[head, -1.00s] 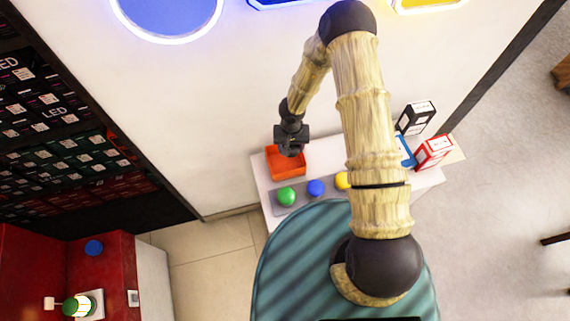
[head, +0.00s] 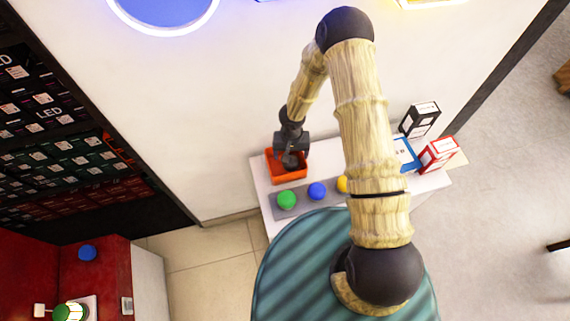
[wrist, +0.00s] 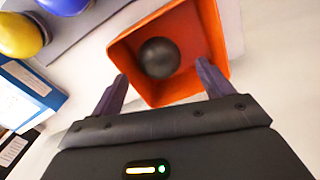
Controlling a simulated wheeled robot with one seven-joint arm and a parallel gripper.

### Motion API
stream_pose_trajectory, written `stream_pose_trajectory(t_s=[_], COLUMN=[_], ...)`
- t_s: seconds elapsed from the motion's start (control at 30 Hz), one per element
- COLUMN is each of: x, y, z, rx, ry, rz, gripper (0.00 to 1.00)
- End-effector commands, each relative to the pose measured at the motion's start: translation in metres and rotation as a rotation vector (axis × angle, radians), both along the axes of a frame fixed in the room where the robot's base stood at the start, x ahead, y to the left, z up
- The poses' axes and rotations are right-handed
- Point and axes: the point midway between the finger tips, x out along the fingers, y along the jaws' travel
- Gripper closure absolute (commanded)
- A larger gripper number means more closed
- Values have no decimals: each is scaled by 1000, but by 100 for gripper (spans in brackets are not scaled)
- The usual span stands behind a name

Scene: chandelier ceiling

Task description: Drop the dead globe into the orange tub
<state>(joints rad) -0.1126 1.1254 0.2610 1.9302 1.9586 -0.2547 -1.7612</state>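The dead globe (wrist: 158,58), a dark grey ball, shows inside the outline of the orange tub (wrist: 196,84) in the wrist view. It appears to be in the tub, clear of both fingers; whether it rests on the floor of the tub is hard to tell. In the head view the tub (head: 287,180) stands on the white table against the wall. My gripper (head: 292,150) is just above the tub, partly covering it. In the wrist view my gripper (wrist: 162,69) has its fingers spread wide on either side of the globe, open and empty.
A grey strip (head: 301,202) in front of the tub holds a green ball (head: 286,199), a blue ball (head: 317,190) and a yellow ball (head: 342,184). A blue box (head: 406,153), a black-and-white box (head: 420,119) and a red-and-white box (head: 437,154) are at right.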

Motion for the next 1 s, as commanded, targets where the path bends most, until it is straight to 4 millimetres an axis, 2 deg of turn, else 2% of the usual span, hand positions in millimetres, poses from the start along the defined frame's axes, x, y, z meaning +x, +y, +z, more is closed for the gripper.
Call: stream_pose_trajectory(t_s=[0.2, 0.37, 1.0], x=[0, 1, 0], y=[-1, 0, 0], z=[2, 17, 142], rx=[1, 2, 1], ry=[0, -1, -3], rz=[-2, -2, -2], gripper=[21, 21, 21])
